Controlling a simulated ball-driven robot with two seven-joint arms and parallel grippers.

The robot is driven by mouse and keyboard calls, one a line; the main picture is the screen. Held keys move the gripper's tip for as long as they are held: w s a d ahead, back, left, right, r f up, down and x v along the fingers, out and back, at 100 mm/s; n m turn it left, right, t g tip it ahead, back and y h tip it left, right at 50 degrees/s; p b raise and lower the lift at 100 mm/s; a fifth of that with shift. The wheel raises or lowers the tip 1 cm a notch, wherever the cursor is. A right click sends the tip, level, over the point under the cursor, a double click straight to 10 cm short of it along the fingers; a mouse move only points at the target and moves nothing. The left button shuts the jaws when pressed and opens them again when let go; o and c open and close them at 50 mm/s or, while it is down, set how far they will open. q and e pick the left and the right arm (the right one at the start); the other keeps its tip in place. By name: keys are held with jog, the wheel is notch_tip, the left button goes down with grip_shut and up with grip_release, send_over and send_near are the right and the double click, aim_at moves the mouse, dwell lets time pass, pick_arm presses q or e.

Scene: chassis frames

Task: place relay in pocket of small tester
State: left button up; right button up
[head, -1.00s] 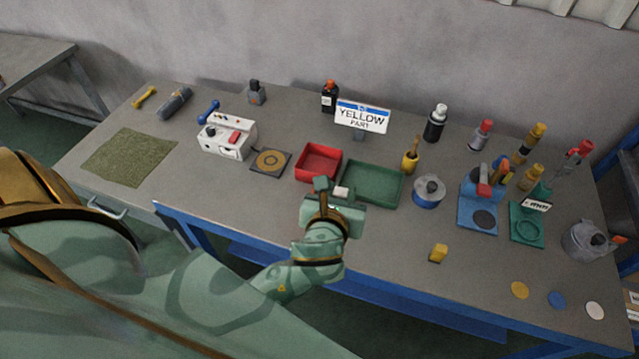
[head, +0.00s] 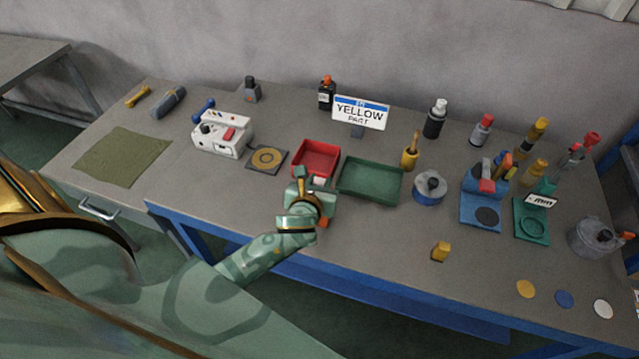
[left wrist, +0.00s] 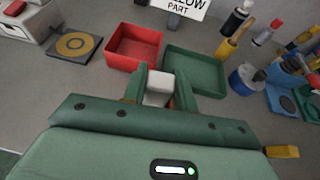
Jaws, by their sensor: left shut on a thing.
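My left gripper (head: 315,185) is shut on a small pale block, the relay (left wrist: 159,88), which sits between its two fingers in the left wrist view. The gripper (left wrist: 160,92) is over the bench just in front of the red tray and the green tray. A white box with a knob, small coloured lamps and a red button, seemingly the small tester (head: 222,140), stands on the bench to the left of the gripper, well apart from it. I cannot make out its pocket clearly. My right gripper is not in view.
A dark plate with a yellow ring (head: 267,158) lies between the white box and the red tray (head: 335,163). The green tray (head: 371,197) is to its right. A "YELLOW PART" sign (head: 360,114) stands behind. Blue and green fixtures and bottles crowd the right side. A green mat (head: 122,157) lies left.

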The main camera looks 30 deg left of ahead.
pick_arm(q)
jog(key=o, duration=1)
jog(key=shift+f, duration=0.1)
jog(key=shift+c, duration=0.2)
